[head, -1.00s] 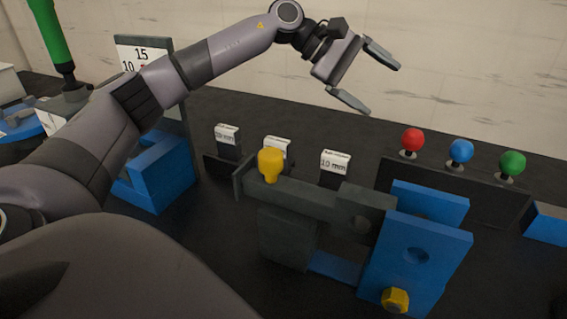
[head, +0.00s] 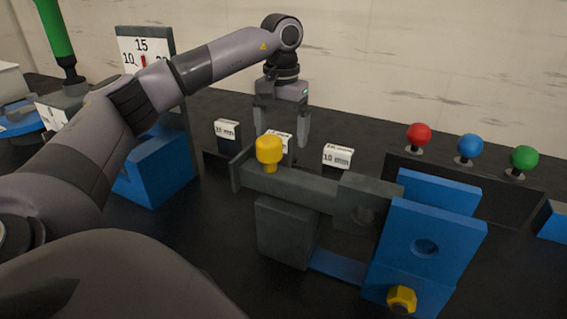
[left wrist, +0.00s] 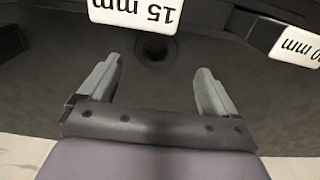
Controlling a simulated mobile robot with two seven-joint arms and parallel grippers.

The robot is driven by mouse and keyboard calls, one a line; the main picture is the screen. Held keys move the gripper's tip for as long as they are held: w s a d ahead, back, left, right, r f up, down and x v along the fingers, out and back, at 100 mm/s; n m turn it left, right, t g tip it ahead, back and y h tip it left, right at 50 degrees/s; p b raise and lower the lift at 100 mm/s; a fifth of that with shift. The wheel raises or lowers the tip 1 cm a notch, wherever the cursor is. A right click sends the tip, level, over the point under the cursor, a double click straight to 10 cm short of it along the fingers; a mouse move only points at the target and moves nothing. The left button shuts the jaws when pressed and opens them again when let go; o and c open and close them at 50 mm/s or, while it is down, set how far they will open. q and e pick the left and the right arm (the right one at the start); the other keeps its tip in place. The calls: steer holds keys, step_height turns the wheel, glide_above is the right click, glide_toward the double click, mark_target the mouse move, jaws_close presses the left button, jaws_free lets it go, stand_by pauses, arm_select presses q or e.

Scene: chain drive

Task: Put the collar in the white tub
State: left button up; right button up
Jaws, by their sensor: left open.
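My left gripper (head: 281,130) is open and points down above the row of size labels behind the grey-and-blue fixture. In the left wrist view its fingers (left wrist: 159,66) are spread with nothing between the pads. A small dark round piece with a hole (left wrist: 154,47) lies just beyond and between the fingertips, beside the 15 mm label (left wrist: 135,12); it may be the collar, but it is dark and hard to tell. A white box edge (head: 10,82) shows at the far left; I cannot tell whether it is the white tub. My right gripper is out of view.
The grey vise-like fixture (head: 290,190) with a yellow knob (head: 269,150) and blue blocks (head: 430,240) stands in front of the labels. Red, blue and green knobs (head: 469,147) stand at right. A dial panel (head: 145,50) and blue block (head: 160,170) are at left.

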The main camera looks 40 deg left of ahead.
arm_select(q)
steer(key=f, duration=0.5)
steer(key=shift+s+d+b, duration=0.1)
steer(key=shift+d+b, duration=0.2)
steer(key=c, duration=1.6)
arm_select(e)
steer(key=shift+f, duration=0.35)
arm_select(q)
steer(key=shift+r, duration=0.1)
